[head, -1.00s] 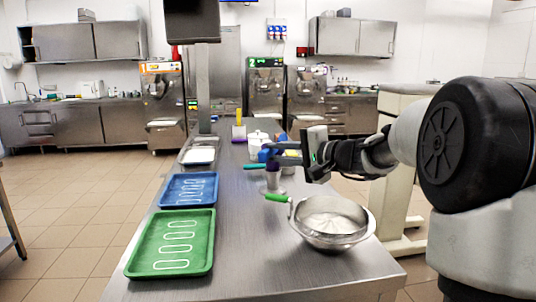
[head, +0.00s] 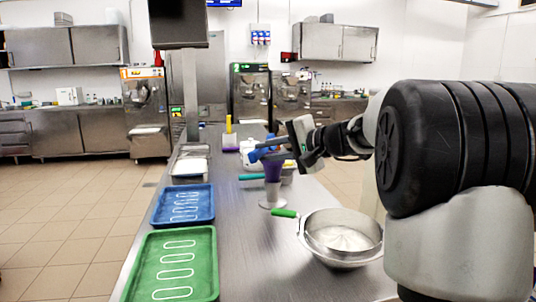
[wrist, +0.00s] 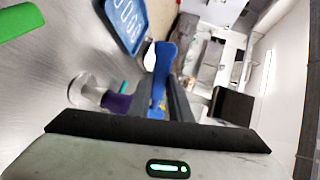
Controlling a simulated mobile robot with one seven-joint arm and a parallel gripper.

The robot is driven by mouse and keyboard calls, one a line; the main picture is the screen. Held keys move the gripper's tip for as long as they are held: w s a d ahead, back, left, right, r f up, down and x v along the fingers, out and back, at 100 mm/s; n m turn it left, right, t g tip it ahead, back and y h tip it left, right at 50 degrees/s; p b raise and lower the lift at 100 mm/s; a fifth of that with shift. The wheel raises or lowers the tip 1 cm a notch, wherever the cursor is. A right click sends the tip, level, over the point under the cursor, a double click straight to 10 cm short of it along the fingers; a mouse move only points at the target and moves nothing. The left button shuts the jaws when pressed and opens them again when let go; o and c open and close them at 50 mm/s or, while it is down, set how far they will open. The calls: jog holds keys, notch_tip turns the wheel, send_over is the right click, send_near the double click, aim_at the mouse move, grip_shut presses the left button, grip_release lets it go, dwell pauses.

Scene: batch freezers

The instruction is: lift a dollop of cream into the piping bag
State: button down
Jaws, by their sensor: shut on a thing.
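The purple piping bag (head: 272,169) stands upright in a clear holder with a pale round base (head: 271,203) on the steel table; it also shows in the wrist view (wrist: 117,102). My gripper (head: 270,154) is beside and partly over the bag's top. Its dark fingers are shut on a blue spatula (wrist: 162,70), which also shows in the head view (head: 262,147). Whether cream sits on the spatula cannot be told. The metal bowl (head: 343,253) at the near right holds something whitish, perhaps cream. The bag's opening is partly hidden by the fingers.
A green tray (head: 207,270) and a blue tray (head: 183,205) lie along the left edge. A teal item (head: 250,177) lies near the holder. A dark monitor (head: 178,22) on a post stands behind.

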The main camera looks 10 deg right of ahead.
jog(key=p, duration=0.2)
jog(key=r+g+h+p, duration=0.1)
jog(key=p, duration=0.2)
jog(key=shift+w+a+r+g+h, duration=0.1)
jog(key=shift+a+r+g+h, duration=0.1)
jog(key=shift+r+g+h, duration=0.1)
jog(key=p, duration=0.3)
jog(key=g+h+p, duration=0.1)
jog(key=p, duration=0.3)
jog(key=n+g+h+p, duration=0.1)
jog(key=p, duration=0.3)
jog(key=shift+w+a+r, duration=0.2)
jog(key=shift+a+r, duration=0.1)
jog(key=shift+r, duration=0.05)
jog(key=h+p, duration=0.1)
jog(key=p, duration=0.4)
jog(key=g+h+p, duration=0.1)
jog(key=p, duration=0.4)
jog(key=g+p, duration=0.1)
jog(key=p, duration=0.4)
jog(key=shift+w+a+r+n+h, duration=0.25)
jog(key=shift+a+r+n+h, duration=0.05)
jog(key=shift+a+r+h, duration=0.1)
